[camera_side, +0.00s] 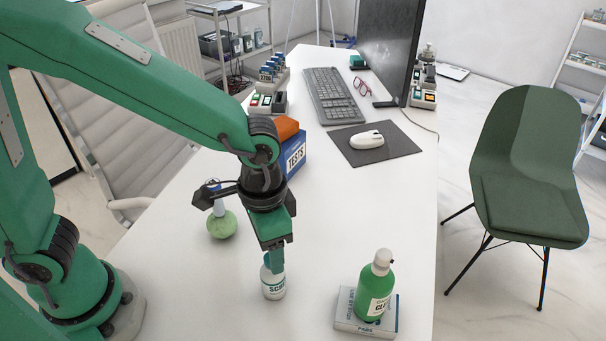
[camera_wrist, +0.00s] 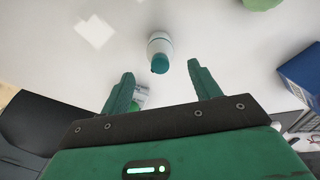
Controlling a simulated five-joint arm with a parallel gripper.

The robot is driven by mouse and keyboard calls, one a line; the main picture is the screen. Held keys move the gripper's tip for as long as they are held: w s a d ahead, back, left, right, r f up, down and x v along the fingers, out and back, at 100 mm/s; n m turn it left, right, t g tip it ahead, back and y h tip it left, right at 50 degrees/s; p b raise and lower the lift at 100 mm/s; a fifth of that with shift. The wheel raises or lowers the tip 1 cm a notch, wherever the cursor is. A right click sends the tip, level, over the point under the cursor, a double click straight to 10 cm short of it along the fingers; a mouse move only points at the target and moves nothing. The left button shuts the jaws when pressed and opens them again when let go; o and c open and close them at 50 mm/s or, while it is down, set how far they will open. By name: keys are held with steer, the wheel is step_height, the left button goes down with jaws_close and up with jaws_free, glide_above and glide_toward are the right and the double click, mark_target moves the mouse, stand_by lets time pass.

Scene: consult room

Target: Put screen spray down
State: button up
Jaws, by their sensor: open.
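A green bottle (camera_side: 372,296) stands on a small box (camera_side: 345,322) at the front right. A green round flask (camera_side: 222,226) is left of my gripper, and a blue TESTS box (camera_side: 293,158) is behind. A mouse (camera_side: 367,139) and keyboard (camera_side: 333,95) lie farther back.

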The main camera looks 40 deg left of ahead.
steer(key=shift+r, duration=1.65)
steer(key=shift+a, duration=0.1)
steer(key=shift+a+r, duration=0.2)
steer(key=s+a+r+n+t, duration=0.2)
steer(key=a+r, duration=0.2)
steer(key=a, duration=0.6)
steer(key=s+a+r+n+t, duration=0.2)
steer(key=a+r+n+t, duration=0.1)
steer(key=a, duration=0.6)
steer(key=shift+s+a+r+t, duration=0.15)
steer(key=shift+a+r+t, duration=0.2)
steer(key=shift+r, duration=0.45)
